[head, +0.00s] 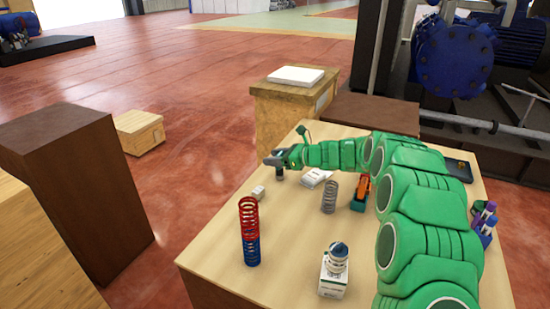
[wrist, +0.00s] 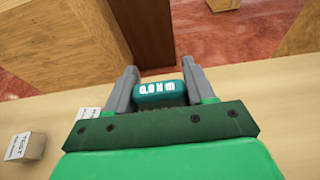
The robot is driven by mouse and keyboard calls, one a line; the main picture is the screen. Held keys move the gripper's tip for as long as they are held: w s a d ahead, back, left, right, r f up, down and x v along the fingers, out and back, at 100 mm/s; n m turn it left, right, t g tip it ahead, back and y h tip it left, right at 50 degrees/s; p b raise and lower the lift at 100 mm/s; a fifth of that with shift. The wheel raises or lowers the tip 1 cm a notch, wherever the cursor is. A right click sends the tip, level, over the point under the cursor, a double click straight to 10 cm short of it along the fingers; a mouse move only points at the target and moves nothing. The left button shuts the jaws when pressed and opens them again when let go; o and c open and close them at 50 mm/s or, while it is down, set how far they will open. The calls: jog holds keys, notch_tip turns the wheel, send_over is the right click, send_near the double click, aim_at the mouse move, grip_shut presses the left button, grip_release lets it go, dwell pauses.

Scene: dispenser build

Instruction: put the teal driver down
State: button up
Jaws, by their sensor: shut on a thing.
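The teal driver (wrist: 160,93) shows in the wrist view as a rounded teal end with white lettering, between the two grey fingers. My gripper (wrist: 161,86) is shut on it. In the head view my gripper (head: 274,161) is over the far left part of the light wooden table (head: 295,235). A small dark part shows under the gripper there, close to the tabletop; I cannot tell whether it touches. Most of the driver is hidden by the gripper.
A small white block (head: 258,192) and a white box (head: 316,178) lie near the gripper. A grey spring (head: 329,197), an orange and teal item (head: 359,194), a red and blue spring stack (head: 250,232) and a white box with a blue-topped part (head: 335,272) stand on the table. The front middle is clear.

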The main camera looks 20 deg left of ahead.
jog(key=shift+f, duration=0.1)
jog(key=o, duration=1.1)
jog(key=shift+o, duration=0.2)
jog(key=v, duration=1.2)
